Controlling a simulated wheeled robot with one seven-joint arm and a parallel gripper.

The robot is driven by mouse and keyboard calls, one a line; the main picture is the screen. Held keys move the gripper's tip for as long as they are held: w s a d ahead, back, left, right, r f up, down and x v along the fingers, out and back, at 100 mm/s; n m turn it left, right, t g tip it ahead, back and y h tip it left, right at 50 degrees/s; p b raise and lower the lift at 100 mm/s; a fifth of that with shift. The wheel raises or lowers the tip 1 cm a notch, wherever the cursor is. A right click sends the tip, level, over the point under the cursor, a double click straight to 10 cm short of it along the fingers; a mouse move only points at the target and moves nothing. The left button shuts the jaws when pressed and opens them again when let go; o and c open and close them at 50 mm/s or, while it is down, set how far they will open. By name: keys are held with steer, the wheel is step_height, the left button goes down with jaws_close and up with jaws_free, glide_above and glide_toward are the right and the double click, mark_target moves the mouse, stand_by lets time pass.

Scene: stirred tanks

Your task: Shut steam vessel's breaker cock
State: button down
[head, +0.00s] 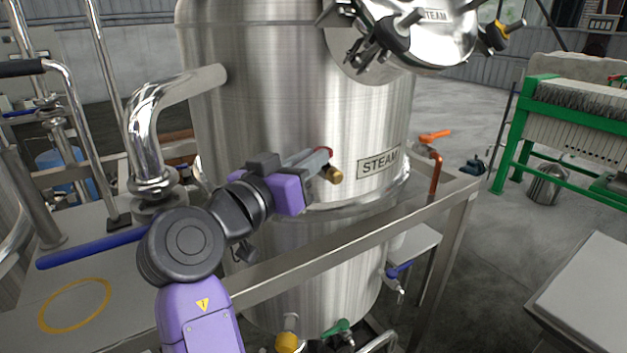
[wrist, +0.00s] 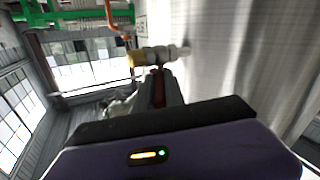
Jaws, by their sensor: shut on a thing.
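The steam vessel (head: 270,110) is a tall brushed-steel tank with a STEAM plate (head: 379,163) on its side. Its breaker cock is a small valve with a brass end (head: 334,174), standing out from the wall left of the plate. In the wrist view the cock (wrist: 138,57) shows its brass end at left and its pale stem toward the vessel wall at right. Its red lever (wrist: 158,88) points from the body toward my gripper, seemingly crosswise to the body. My gripper (head: 318,158) is shut on this lever, whose grip end the fingers partly hide.
The open STEAM lid (head: 430,30) with clamps hangs above right. A steel frame rail (head: 340,245) runs in front of the vessel. An orange-handled pipe valve (head: 435,136) stands right, and a bent steel pipe (head: 145,120) left.

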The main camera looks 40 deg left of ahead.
steer(key=shift+a+f+m+h+b, duration=0.15)
steer(key=shift+m+h+b, duration=0.25)
steer(key=shift+h, duration=0.2)
steer(key=c, duration=1.4)
jaws_free()
steer(key=shift+s, duration=0.1)
steer(key=s, duration=0.7)
steer(key=shift+s+d+b, duration=0.25)
steer(key=shift+s+b, duration=0.05)
steer(key=shift+b, duration=0.1)
